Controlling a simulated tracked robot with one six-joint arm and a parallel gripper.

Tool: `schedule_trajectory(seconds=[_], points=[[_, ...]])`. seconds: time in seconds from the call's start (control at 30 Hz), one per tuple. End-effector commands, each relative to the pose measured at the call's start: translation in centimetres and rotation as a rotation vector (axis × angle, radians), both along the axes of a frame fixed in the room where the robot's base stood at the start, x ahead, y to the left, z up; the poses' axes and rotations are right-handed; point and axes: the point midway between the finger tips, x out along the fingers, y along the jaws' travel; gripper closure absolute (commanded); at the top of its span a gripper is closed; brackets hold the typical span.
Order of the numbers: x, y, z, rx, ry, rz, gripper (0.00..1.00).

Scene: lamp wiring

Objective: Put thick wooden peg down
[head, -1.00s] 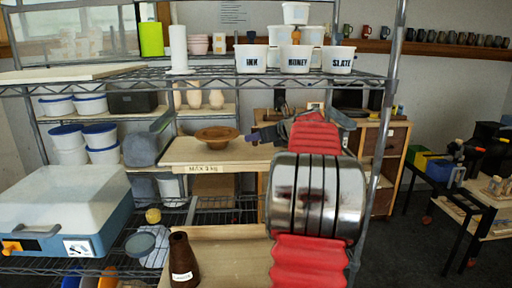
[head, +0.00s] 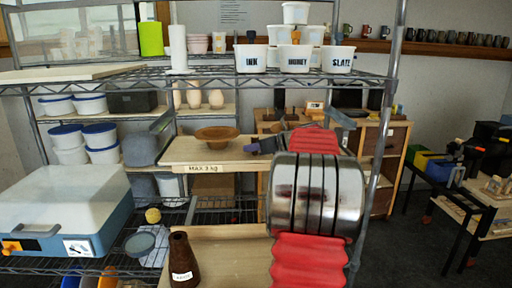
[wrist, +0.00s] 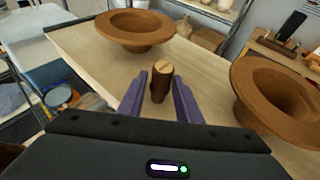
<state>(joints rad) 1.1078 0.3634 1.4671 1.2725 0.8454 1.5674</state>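The thick wooden peg (wrist: 161,84), a short dark brown cylinder with a lighter top, stands upright between the purple fingers of my gripper (wrist: 160,85) in the wrist view. A narrow gap shows beside the peg, so the fingers look open around it. Whether its base touches the pale board (wrist: 85,52) is hard to tell. In the head view my gripper (head: 262,146) is low over the board labelled "MAX 3 kg" (head: 190,152). I cannot make out the peg there, and my red and chrome arm hides part of the board.
A wide brown wooden bowl (head: 217,133) stands left of my gripper; it also shows in the wrist view (wrist: 137,28). A second flared brown bowl (wrist: 278,95) is close on the right. A metal rack post (head: 378,150) stands right of my arm.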

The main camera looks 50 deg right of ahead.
Motion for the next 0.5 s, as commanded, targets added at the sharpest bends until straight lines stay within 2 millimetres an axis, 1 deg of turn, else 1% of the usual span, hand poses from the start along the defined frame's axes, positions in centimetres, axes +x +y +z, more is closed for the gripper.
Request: schedule_trajectory(seconds=[0.03,0.1,0.4,0.5], points=[[0.01,0.01,0.01,0.000,0.000,0.000,0.65],[0.01,0.01,0.01,0.000,0.000,0.000,0.60],[0.01,0.01,0.19,0.000,0.000,0.000,0.60],[-0.47,0.09,0.45,0.000,0.000,0.000,0.60]])
